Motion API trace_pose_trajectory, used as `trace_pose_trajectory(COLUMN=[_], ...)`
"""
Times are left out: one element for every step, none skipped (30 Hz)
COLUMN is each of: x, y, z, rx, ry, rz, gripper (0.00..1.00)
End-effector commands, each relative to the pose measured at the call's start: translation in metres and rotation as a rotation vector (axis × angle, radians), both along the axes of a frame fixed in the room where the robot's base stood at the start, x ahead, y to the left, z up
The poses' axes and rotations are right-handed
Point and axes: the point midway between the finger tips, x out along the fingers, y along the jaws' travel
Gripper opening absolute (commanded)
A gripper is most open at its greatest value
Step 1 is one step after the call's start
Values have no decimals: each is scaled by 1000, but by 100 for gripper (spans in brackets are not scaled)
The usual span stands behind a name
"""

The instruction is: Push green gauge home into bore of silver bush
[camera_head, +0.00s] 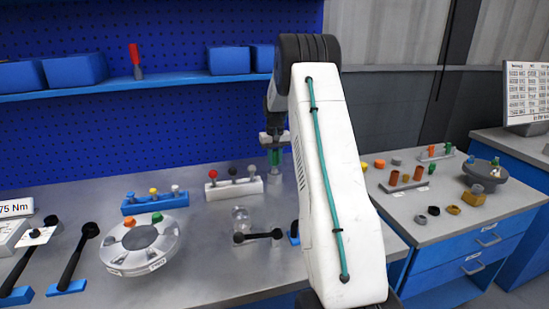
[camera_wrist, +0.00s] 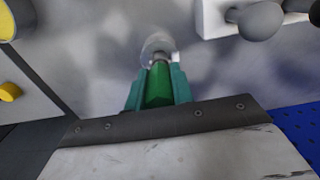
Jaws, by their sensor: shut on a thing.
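My gripper (camera_head: 275,158) is at the back of the bench, pointing down, partly hidden by my arm. In the wrist view its teal fingers (camera_wrist: 158,92) are shut on the green gauge (camera_wrist: 158,86), a green handle with a short silver end. The silver bush (camera_wrist: 156,43) shows as a pale round metal piece just beyond that end. In the head view the bush (camera_head: 274,183) stands upright on the bench below the fingers. The gauge lines up with the bush; I cannot tell how deep its tip sits in the bore.
A white block with knobbed pins (camera_head: 234,188) stands close left of the bush. A blue block with pins (camera_head: 155,202) and a round grey fixture (camera_head: 141,244) are farther left. A black-handled tool (camera_head: 258,236) lies in front. A second bench (camera_head: 430,220) with parts is at right.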

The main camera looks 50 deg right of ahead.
Motion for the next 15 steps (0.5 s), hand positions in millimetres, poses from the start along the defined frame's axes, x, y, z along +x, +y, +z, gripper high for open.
trace_pose_trajectory(x=[0,0,0,0,0,0,0,0,0,0,0,0,0,0,0], y=[0,0,0,0,0,0,0,0,0,0,0,0,0,0,0], z=[-1,-2,-3,-4,-4,-5,-6,-7,-8,-9,-9,-11,-11,-12,-13], rx=[0,0,0,0,0,0,0,0,0,0,0,0,0,0,0], ry=[0,0,0,0,0,0,0,0,0,0,0,0,0,0,0], rz=[0,0,0,0,0,0,0,0,0,0,0,0,0,0,0], gripper=[0,0,0,0,0,0,0,0,0,0,0,0,0,0,0])
